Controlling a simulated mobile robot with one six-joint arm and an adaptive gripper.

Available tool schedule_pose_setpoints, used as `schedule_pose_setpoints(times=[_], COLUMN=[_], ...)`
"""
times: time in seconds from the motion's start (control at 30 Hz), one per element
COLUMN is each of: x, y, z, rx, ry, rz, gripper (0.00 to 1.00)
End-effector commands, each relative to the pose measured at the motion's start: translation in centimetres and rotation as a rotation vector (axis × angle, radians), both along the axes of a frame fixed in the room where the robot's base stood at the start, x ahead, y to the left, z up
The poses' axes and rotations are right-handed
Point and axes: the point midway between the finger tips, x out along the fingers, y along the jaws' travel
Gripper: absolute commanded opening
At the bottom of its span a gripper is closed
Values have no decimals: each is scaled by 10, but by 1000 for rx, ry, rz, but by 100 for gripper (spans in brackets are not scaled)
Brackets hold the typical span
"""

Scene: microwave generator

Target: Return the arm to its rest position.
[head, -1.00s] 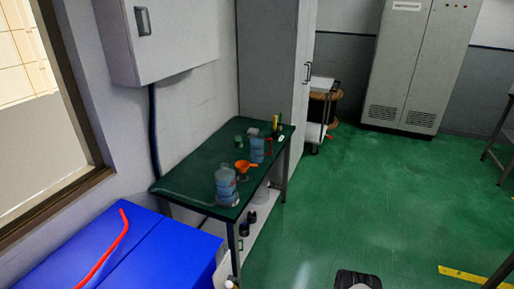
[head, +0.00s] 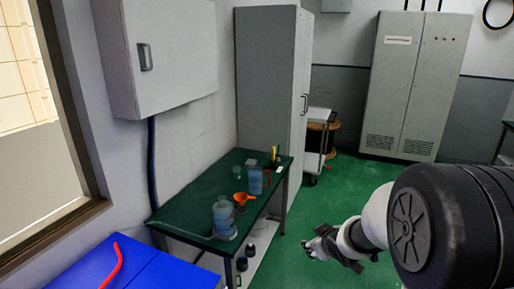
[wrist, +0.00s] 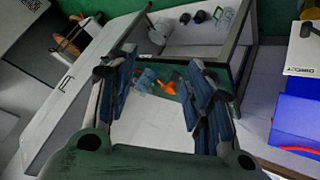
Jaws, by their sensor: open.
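My gripper (head: 322,243) shows at the lower right of the head view, at the end of my dark and grey arm. It hangs in the air to the right of the green table (head: 186,204). In the wrist view my gripper (wrist: 160,105) has its two blue-lined fingers spread apart with nothing held between them. Beyond the fingers, the bottle and an orange funnel (wrist: 168,87) show small and far off. The gripper touches nothing that I can see.
On the green table stand a clear blue bottle (head: 224,219), an orange funnel (head: 242,198) and a blue container (head: 255,180). A blue box (head: 150,272) is at the lower left. Grey cabinets (head: 268,90) stand behind. Green floor (head: 350,185) is open right of the table.

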Motion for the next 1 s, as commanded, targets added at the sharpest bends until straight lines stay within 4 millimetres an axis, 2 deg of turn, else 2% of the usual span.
schedule_pose_setpoints(times=[0.03, 0.17, 0.2, 0.27, 0.4, 0.6, 0.7, 0.83, 1.0], x=[-16, -67, -85, -114, -186, -286, -323, -350, -360], y=[-4, -14, -15, -15, -8, 15, 26, 36, 40], z=[27, 72, 83, 98, 120, 129, 126, 122, 120], rx=[-8, -4, 4, 19, 76, 183, 227, 262, 273], ry=[3, 49, 65, 90, 160, 273, 322, 363, 379], rz=[-47, -171, -206, -255, -350, -425, -436, -438, -438], gripper=[48, 48, 48, 48, 48, 48, 48, 48, 48])
